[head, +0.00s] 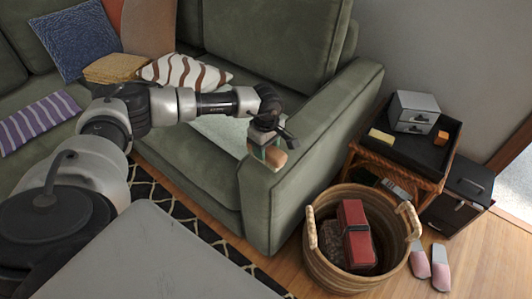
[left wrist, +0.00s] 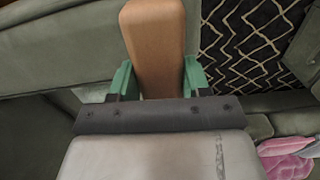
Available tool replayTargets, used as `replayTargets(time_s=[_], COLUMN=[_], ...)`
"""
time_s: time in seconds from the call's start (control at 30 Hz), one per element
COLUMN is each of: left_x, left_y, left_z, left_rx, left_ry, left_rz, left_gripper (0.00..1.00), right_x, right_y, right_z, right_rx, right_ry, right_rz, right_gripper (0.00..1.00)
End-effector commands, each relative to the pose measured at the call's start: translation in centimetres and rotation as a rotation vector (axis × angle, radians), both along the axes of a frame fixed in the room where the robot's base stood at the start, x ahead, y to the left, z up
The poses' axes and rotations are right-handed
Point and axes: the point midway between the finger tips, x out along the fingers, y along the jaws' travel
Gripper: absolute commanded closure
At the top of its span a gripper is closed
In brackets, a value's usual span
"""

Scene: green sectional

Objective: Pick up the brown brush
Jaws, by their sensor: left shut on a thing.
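The brown brush (left wrist: 155,45) shows in the left wrist view as a smooth brown block between the two green fingers of my left gripper (left wrist: 157,80). The gripper is shut on it. In the head view my left gripper (head: 264,144) points down at the front end of the sofa's right armrest. The brush (head: 274,158) shows there as a small tan-brown end below the fingers. Part of it is hidden by the gripper. I cannot tell whether the brush touches the armrest. My right gripper is in neither view.
The green sofa (head: 325,125) fills the middle. A wicker basket (head: 325,267) with a red object stands right of its armrest. Beyond it are a wicker side table (head: 402,152) with a small drawer box (head: 413,112), a black cabinet (head: 460,192) and pink slippers (head: 440,268).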

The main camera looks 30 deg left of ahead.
Motion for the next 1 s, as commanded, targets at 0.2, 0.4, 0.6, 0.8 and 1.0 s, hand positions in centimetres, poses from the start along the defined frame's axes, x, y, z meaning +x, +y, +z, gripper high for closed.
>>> replayTargets(time_s=[0.2, 0.4, 0.6, 0.8, 1.0], left_x=[1.3, 2.6, 3.4, 3.6, 3.6], left_y=[-3.9, -8.0, -10.4, -11.1, -11.1], left_z=[3.3, 5.9, 7.4, 7.9, 7.9], left_rx=[-0.003, -0.002, 0.001, 0.001, 0.001], left_ry=[-0.005, -0.005, -0.002, -0.001, -0.001], left_rz=[-0.007, -0.004, -0.002, 0.000, 0.000], left_gripper=[0.78, 0.78, 0.78, 0.78, 0.78], right_x=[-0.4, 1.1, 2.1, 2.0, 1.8], right_y=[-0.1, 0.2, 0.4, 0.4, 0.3], right_z=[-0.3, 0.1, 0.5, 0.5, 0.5], right_rx=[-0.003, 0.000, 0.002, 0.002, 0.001], right_ry=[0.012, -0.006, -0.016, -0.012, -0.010], right_rz=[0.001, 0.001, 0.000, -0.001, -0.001], right_gripper=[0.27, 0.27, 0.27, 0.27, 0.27])
